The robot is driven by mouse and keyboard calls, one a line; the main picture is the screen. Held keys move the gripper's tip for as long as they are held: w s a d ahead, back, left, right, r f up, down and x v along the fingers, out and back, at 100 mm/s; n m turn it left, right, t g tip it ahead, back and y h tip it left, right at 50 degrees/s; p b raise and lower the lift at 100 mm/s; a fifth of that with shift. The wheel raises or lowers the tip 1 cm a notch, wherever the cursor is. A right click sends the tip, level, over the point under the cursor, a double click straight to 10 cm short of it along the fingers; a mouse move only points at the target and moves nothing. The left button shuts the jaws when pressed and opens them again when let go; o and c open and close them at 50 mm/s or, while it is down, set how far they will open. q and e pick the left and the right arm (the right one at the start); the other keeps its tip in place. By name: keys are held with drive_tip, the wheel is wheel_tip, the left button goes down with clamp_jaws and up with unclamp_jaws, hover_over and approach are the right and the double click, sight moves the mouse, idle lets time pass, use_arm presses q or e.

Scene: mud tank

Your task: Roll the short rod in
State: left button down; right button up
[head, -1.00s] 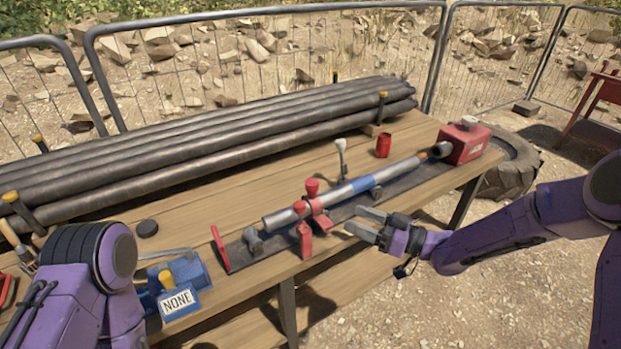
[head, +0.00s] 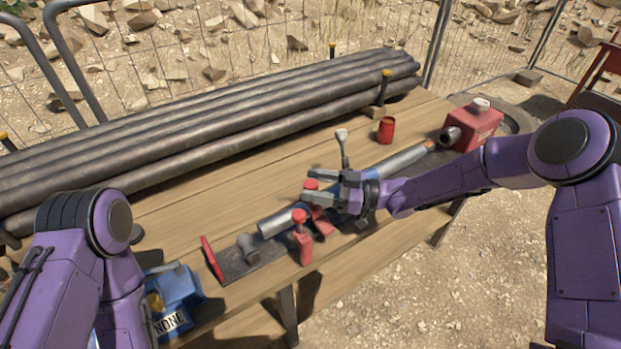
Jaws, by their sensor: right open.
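The short rod, a grey metal bar with a blue band (head: 371,174), lies along a dark rail (head: 238,262) on the table. Its near-left end (head: 280,222) rests by the red clamp parts, and its far end points at the red box. My right gripper (head: 311,185) is open over the rod, its fingers on either side of a red clamp knob (head: 310,184); I cannot tell whether they touch it. The gripper hides the rod's middle. A second red clamp post (head: 303,238) stands in front of the rod. My left arm shows at left, with its gripper hidden.
Long dark pipes (head: 210,128) lie stacked along the table's back. A red box (head: 474,126) stands at the rail's far end, near a red can (head: 386,130). A pale-topped lever (head: 342,145) rises behind the rod.

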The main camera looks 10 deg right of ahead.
drive_tip(key=shift+w+a, duration=0.4)
drive_tip(key=shift+a, duration=0.2)
drive_tip(key=shift+s+r, duration=0.1)
drive_tip(key=shift+s, duration=0.2)
drive_tip(key=shift+w, duration=0.1)
clamp_jaws()
drive_tip(key=w+d+b, duration=0.1)
drive_tip(key=d, duration=0.1)
drive_tip(key=w+d+b, duration=0.1)
drive_tip(key=d, duration=0.2)
drive_tip(key=w+d+b, duration=0.1)
drive_tip(key=w+d, duration=0.1)
drive_tip(key=d, duration=0.1)
drive_tip(key=shift+d+f, duration=0.1)
drive_tip(key=shift+f, duration=0.1)
drive_tip(key=shift+w+d+r, duration=0.1)
drive_tip(key=shift+w+d, duration=0.05)
drive_tip(key=shift+d, duration=0.1)
drive_tip(key=shift+r, duration=0.15)
unclamp_jaws()
drive_tip(key=shift+d, duration=0.1)
drive_tip(key=shift+d, duration=0.1)
